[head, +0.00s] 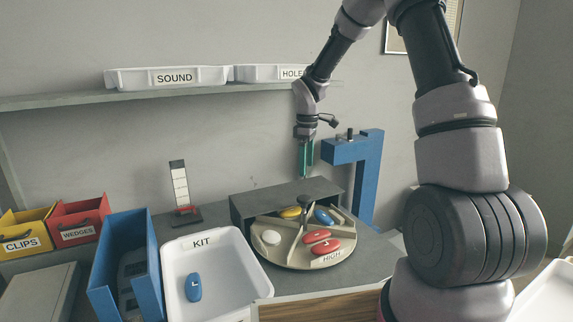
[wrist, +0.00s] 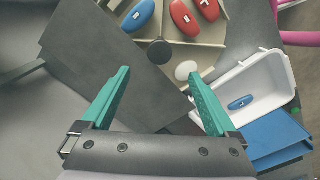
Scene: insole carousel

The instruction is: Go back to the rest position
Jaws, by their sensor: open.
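My gripper (head: 306,158) hangs with its teal fingers pointing down, above the back of the carousel (head: 300,262). In the wrist view my gripper (wrist: 158,100) has its two fingers wide apart with nothing between them. The round carousel has dividers and a dark central knob (head: 304,201). It carries a yellow insole (head: 290,212), a blue insole (head: 324,217), a white piece (head: 271,237) and two red insoles, one in front (head: 325,247) and one behind (head: 317,235). A dark cover (head: 245,207) stands behind it.
The white KIT tray (head: 238,290) holds a blue insole (head: 193,287). A blue rack (head: 149,250), red WEDGES bin (head: 80,217) and yellow CLIPS bin (head: 25,232) stand left. A blue post (head: 367,180) rises right of my gripper. The shelf (head: 60,101) carries SOUND (head: 140,78) and HOLE-labelled (head: 262,73) trays.

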